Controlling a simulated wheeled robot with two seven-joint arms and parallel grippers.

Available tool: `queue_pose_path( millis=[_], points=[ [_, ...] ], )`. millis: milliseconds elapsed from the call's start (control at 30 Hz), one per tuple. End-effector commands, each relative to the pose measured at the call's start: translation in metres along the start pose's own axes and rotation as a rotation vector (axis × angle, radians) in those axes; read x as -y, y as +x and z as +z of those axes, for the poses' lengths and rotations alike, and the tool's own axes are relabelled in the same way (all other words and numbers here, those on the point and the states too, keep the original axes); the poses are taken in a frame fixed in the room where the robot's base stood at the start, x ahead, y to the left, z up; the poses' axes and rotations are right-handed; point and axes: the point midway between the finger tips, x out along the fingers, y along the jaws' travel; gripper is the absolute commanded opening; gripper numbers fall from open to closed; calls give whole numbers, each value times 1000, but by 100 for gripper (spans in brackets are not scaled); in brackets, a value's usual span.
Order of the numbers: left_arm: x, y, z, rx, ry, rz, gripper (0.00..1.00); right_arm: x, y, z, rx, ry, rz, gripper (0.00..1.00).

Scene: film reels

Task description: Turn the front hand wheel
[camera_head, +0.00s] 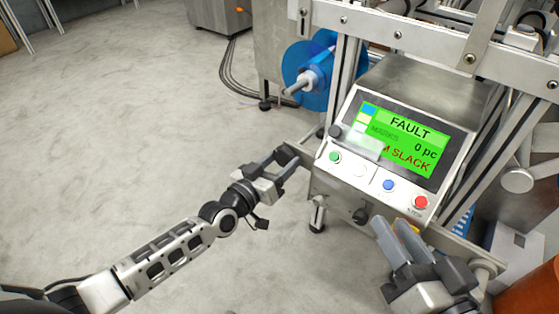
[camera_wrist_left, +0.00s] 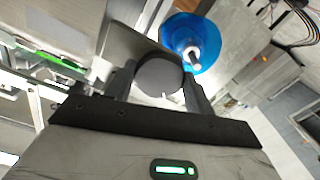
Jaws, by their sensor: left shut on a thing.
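A dark grey round hand wheel (camera_wrist_left: 158,77) sits between the two fingers of my left gripper (camera_wrist_left: 160,88) in the left wrist view. The fingers touch or nearly touch its sides, and its flat face is toward the camera. In the head view my left gripper (camera_head: 287,160) is at the left end of the machine's front bar, left of the control panel; the wheel is largely hidden there by the fingers. My right gripper (camera_head: 398,238) is below the panel's right side, with its fingers close together; whether they are shut is unclear.
The control panel (camera_head: 350,185) has several coloured buttons and a green screen (camera_head: 405,140) reading FAULT and SLACK. A blue reel (camera_head: 310,72) is behind the bar, and also in the left wrist view (camera_wrist_left: 190,42). A dark knob (camera_head: 360,216) is under the panel. The floor at left is clear.

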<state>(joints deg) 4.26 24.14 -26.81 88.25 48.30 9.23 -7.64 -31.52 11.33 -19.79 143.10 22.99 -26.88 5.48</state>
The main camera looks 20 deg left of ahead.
Motion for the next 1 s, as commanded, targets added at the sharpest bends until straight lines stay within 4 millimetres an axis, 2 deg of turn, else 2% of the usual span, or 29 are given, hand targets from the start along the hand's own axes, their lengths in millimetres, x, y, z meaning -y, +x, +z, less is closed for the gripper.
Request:
queue_pose_path(
  millis=[600,1000],
  points=[
    [-2,-1,1,3,-587,0,31,-3,0,6,17,-6,9,32],
    [-2,-1,1,4,-892,-1,31,0,-2,1,-2,7,-5,32]
  ],
)
